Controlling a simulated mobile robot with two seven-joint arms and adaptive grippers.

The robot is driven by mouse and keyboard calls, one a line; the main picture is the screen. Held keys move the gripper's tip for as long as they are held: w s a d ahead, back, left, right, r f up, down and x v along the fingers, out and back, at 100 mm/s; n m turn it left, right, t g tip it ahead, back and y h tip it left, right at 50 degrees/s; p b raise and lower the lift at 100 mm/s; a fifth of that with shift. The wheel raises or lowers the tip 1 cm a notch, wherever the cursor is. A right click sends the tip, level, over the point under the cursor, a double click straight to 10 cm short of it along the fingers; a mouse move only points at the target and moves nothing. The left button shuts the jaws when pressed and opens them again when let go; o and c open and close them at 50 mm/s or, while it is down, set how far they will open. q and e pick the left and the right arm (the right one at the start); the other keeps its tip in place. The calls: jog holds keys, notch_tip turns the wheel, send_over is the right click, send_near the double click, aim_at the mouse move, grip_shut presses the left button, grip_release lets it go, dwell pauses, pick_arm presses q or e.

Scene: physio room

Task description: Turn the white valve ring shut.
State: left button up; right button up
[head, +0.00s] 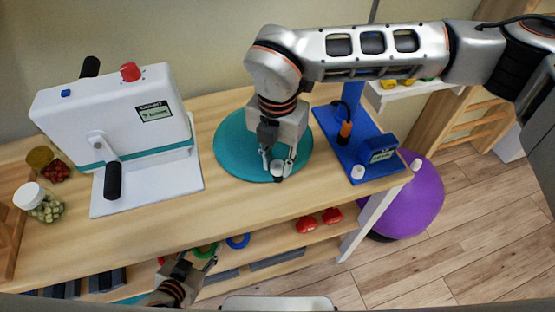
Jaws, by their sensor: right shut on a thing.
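My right gripper (277,172) points down over the round teal disc (232,150) on the wooden table. It is shut on a small white piece (277,168) between its fingertips, close to the disc's front part. The piece may be the white valve ring, but its shape is mostly hidden by the fingers. I cannot tell whether it touches the disc. My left gripper (188,265) is low at the bottom of the view, in front of the table's lower shelf, with its fingers apart and nothing visible between them.
A white machine (110,115) with black handles and a red knob stands at left, beside jars (48,208). A blue board (340,145) with a blue box (378,150) lies right of the disc. A purple ball (420,195) sits on the floor. Rings and red weights (307,223) lie on the shelf.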

jog(key=o, duration=1.1)
jog(key=shift+c, duration=0.2)
notch_tip(320, 180, up, 12)
